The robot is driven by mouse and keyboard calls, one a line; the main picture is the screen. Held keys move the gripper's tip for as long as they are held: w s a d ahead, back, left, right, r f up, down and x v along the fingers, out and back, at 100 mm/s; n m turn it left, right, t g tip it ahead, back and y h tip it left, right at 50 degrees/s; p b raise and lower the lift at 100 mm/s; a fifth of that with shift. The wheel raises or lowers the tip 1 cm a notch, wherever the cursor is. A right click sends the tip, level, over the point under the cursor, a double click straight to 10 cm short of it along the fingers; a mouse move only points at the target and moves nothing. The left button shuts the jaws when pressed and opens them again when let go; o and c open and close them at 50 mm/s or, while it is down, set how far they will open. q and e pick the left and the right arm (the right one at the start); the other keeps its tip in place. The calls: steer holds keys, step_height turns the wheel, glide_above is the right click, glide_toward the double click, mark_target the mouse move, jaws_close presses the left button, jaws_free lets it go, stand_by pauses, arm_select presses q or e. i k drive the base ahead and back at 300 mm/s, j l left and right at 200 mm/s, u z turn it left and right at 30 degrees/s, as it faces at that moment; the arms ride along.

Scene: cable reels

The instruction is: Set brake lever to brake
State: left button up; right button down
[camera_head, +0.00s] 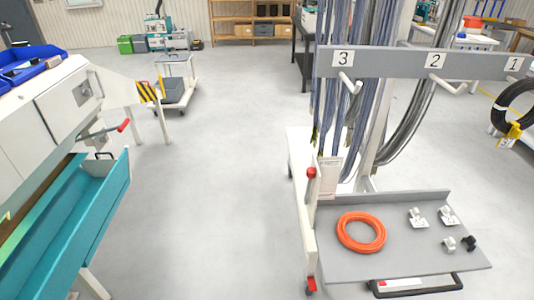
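No gripper shows in the head view. A lever with a red grip (123,125) sticks out to the right from the side of the white and teal machine at the left. A red knob (311,172) tops a white upright bar (308,232) at the front left corner of the cable cart at the right. A red piece (311,284) sits at the foot of that bar. I cannot tell from this view which one is the brake lever, nor read a brake marking.
The cart's grey tray (390,265) holds an orange cable coil (361,232) and several small fittings. Cables hang behind its numbered bar (390,61). A teal trough (75,220) juts out at the left. A small trolley (178,85) stands farther back. Floor (220,200) between machine and cart is clear.

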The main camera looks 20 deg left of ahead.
mark_target(312, 172)
steer(key=j, duration=0.5)
steer(key=i+j, duration=0.15)
steer(key=j, duration=0.9)
steer(key=i, duration=0.05)
